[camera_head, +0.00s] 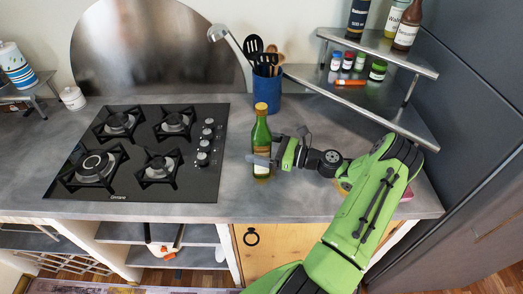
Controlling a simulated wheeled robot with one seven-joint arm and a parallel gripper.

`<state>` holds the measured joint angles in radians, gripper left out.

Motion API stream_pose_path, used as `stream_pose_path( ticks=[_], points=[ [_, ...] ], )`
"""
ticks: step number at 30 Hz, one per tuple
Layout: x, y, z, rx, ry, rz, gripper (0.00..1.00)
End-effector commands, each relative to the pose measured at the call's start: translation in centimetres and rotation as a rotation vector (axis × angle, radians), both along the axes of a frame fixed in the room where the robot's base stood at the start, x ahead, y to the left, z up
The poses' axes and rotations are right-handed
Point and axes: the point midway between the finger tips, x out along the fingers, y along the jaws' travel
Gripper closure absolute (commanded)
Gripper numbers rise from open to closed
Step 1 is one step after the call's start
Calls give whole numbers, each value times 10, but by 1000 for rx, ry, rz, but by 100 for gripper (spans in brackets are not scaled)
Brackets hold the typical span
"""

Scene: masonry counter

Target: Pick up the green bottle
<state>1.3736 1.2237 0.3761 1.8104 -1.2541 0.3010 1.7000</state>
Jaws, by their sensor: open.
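The green bottle (262,134) stands upright on the grey counter, right of the cooktop. It has a yellow cap and a pale label. My gripper (266,158) comes in from the right, level with the bottle's lower half. Its jaws are open, and one grey finger shows across the front of the label. The other finger is hidden or hard to make out. I cannot tell whether a finger touches the bottle.
A black gas cooktop (137,190) lies left of the bottle. A blue utensil holder (267,105) with several utensils stands close behind it. A corner shelf (372,44) with bottles and small jars is at the back right. The counter (228,208) is clear in front of the bottle.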

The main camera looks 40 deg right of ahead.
Motion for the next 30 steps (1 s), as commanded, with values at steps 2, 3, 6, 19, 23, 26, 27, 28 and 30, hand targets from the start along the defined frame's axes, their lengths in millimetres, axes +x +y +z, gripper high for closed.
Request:
stream_pose_path(
  ticks=[2, 3, 6, 19, 23, 26, 27, 28, 30],
  points=[
    [0, 0, 0, 0, 0, 0, 9],
    [0, 0, 0, 0, 0, 0, 15],
    [0, 0, 0, 0, 0, 0, 31],
    [0, 0, 2, 1, -4, 1, 90],
    [0, 0, 2, 1, -4, 0, 90],
    [0, -1, 8, -2, -5, 0, 90],
    [0, -1, 14, -3, -6, 0, 90],
    [0, -1, 19, -4, -6, 0, 90],
    [-1, -1, 37, -5, -7, 0, 90]
  ],
)
